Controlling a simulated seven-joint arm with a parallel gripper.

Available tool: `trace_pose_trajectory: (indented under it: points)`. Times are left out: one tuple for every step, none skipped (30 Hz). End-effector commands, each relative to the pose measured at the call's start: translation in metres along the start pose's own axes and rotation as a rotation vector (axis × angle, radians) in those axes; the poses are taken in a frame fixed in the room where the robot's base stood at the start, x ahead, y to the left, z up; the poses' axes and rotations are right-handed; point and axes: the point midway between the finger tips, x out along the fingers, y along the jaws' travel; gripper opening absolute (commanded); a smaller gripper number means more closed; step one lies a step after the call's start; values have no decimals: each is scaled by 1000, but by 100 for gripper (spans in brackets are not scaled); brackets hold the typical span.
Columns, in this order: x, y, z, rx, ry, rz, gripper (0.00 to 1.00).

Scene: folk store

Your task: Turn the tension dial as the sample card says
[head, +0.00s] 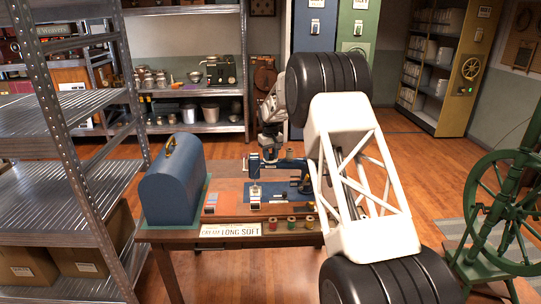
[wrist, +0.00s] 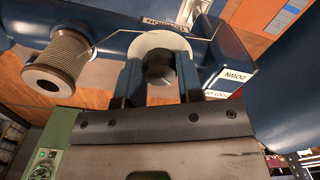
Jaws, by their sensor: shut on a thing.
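The blue sewing machine (head: 270,165) stands on the wooden table. In the wrist view, the dark round tension dial (wrist: 158,68) sits in front of a pale disc (wrist: 150,42), under an upside-down "TENSION" label (wrist: 166,26). My gripper (wrist: 161,72) has one finger on each side of the dial and is shut on it. Marks on the dial are too small to read. The sample card (head: 230,230), at the table's front edge, reads "CREAM LONG SOFT". My gripper's fingertips cannot be made out in the head view.
A thread spool (wrist: 55,65) and thin thread are close to the left of my gripper. A blue domed case (head: 175,180) stands left of the machine. Small spools (head: 291,222) line the table's front. A green spinning wheel (head: 500,215) stands right.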

Motion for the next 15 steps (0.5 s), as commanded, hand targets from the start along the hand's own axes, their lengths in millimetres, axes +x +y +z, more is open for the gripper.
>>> trace_pose_trajectory:
  points:
    - [0,0,0,-14,0,0,10]
    - [0,0,0,-23,0,0,10]
    - [0,0,0,-32,0,0,10]
    - [0,0,0,-37,0,0,10]
    - [0,0,0,-41,0,0,10]
    - [0,0,0,-46,0,0,10]
    - [0,0,0,-48,0,0,10]
    - [0,0,0,-50,0,0,10]
    - [0,0,0,-52,0,0,10]
    - [0,0,0,-52,0,0,10]
    - [0,0,0,-52,0,0,10]
    - [0,0,0,-52,0,0,10]
    - [0,0,0,-52,0,0,10]
    - [0,0,0,-52,0,0,10]
    - [0,0,0,-51,0,0,10]
